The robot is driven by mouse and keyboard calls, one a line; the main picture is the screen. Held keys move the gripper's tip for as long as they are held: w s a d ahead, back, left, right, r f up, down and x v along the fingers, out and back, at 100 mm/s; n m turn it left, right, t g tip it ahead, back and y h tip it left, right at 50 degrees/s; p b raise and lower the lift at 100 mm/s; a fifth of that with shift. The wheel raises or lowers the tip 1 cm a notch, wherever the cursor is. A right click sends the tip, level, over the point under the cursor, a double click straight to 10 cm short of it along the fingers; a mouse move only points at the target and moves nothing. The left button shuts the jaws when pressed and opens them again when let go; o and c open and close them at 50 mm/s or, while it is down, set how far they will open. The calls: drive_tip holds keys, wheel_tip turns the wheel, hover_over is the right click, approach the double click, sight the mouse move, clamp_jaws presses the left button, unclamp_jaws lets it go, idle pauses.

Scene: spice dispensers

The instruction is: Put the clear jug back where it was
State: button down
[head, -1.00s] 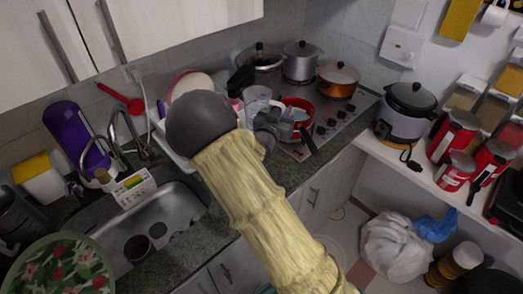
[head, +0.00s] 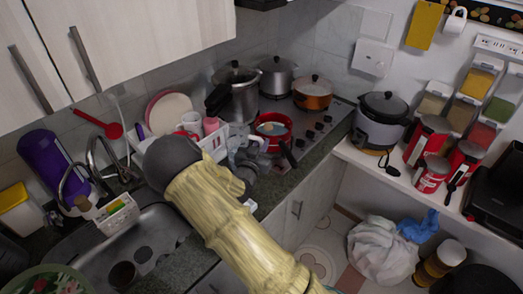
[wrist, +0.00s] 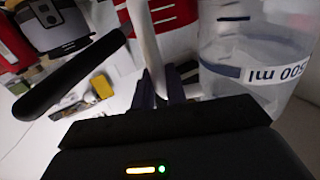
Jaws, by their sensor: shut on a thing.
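The clear jug (wrist: 262,50) with a dark band and a "500 ml" mark fills the right of the wrist view. The mark appears upside down there. Its pale handle (wrist: 146,42) runs down between the fingers of my gripper (wrist: 160,92), which is shut on it. In the head view my gripper (head: 247,158) is at the stove's front left, close to the red pot (head: 274,128). The jug is hard to make out there, partly behind my wrist. Its base is out of the wrist view, so I cannot tell whether it touches anything.
A white dish rack (head: 214,140) with cups stands left of my gripper, beside the sink (head: 150,228). A pressure cooker (head: 236,98) and an orange pot (head: 312,93) are behind.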

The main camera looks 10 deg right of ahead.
drive_tip(key=shift+f, duration=1.45)
drive_tip(key=c, duration=1.4)
unclamp_jaws()
drive_tip(key=shift+c, duration=0.2)
drive_tip(key=shift+p, duration=0.3)
drive_tip(key=b+v, duration=0.3)
drive_tip(key=v, duration=0.9)
drive_tip(key=shift+d, duration=0.1)
